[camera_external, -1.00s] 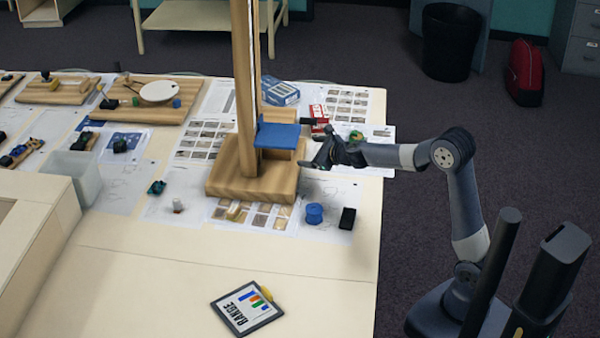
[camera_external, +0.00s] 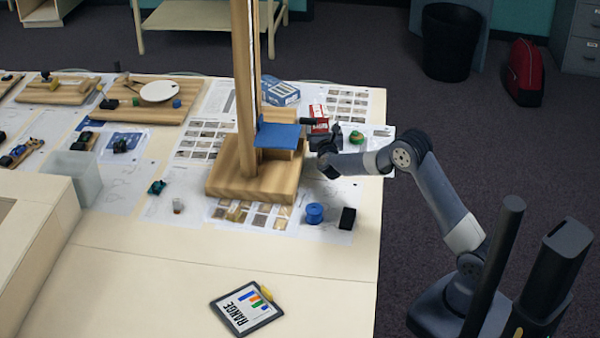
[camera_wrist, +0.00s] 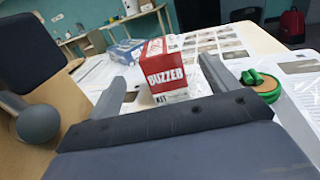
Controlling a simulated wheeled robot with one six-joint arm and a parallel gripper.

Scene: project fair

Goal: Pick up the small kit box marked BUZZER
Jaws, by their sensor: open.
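The kit box marked BUZZER (camera_wrist: 166,76) is red with a white lower part and stands upright on the paper-covered table. In the wrist view it shows between the two fingers of my gripper (camera_wrist: 160,92), a little beyond the palm. In the external view the red box (camera_external: 319,117) stands behind my gripper (camera_external: 325,142), beside the blue platform of the wooden stand. My gripper is open and empty. Whether a finger touches the box cannot be told.
A wooden stand (camera_external: 225,183) with a tall post and blue platform is close on the left. A blue box (camera_external: 281,93) lies behind the red one. A green and orange coil (camera_wrist: 261,83) is right of the gripper. A blue spool (camera_external: 314,213) and black block (camera_external: 347,218) are in front.

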